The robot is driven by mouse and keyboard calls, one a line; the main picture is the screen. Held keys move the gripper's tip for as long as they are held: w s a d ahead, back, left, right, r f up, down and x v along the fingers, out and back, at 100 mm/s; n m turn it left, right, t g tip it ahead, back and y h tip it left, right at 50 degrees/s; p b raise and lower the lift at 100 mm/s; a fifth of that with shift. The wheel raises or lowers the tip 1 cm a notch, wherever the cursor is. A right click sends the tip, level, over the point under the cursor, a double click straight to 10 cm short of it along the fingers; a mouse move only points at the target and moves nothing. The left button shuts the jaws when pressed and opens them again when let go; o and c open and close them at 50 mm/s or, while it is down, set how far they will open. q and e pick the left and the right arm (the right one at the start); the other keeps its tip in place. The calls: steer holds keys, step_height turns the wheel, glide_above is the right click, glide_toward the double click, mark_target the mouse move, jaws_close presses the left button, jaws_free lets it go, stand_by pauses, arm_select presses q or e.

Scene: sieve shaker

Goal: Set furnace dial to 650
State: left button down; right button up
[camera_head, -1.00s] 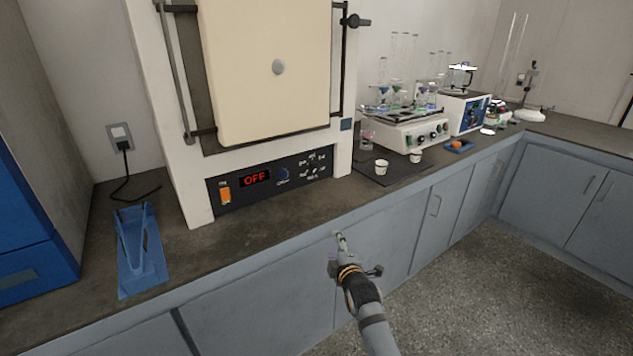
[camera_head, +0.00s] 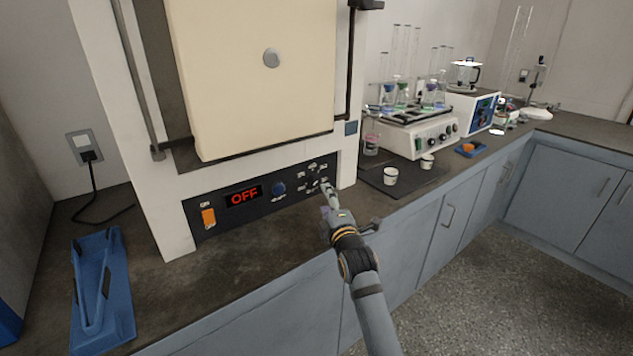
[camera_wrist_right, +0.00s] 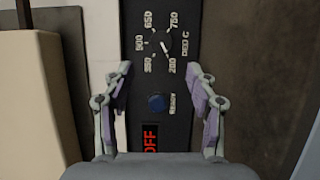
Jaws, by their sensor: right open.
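The furnace (camera_head: 150,200) stands on the counter with its cream door shut. Its black control panel has a lit red display reading OFF (camera_head: 244,195), an orange switch (camera_head: 208,217) and a blue ready knob or lamp (camera_head: 279,188). The furnace dial (camera_wrist_right: 159,42) is a small dark knob ringed by temperature numbers including 650 and 200; its white mark points down and right, toward 200. My right gripper (camera_wrist_right: 162,75) is open and empty, its fingers either side of the panel, short of the dial. My left gripper is not in view.
A blue stand (camera_head: 122,300) lies on the counter at left. The counter before the panel is clear.

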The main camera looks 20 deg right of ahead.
mark_target(317, 181)
steer(key=w, duration=0.5)
steer(key=w+b, duration=0.1)
steer(key=w, duration=0.4)
steer(key=shift+d+f, duration=0.1)
steer(key=shift+d, duration=0.1)
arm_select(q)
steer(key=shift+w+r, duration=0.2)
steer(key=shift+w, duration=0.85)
arm_select(e)
steer(key=shift+s, duration=0.1)
steer(key=c, duration=1.2)
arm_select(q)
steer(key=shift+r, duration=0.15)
arm_select(e)
steer(key=shift+o, duration=0.2)
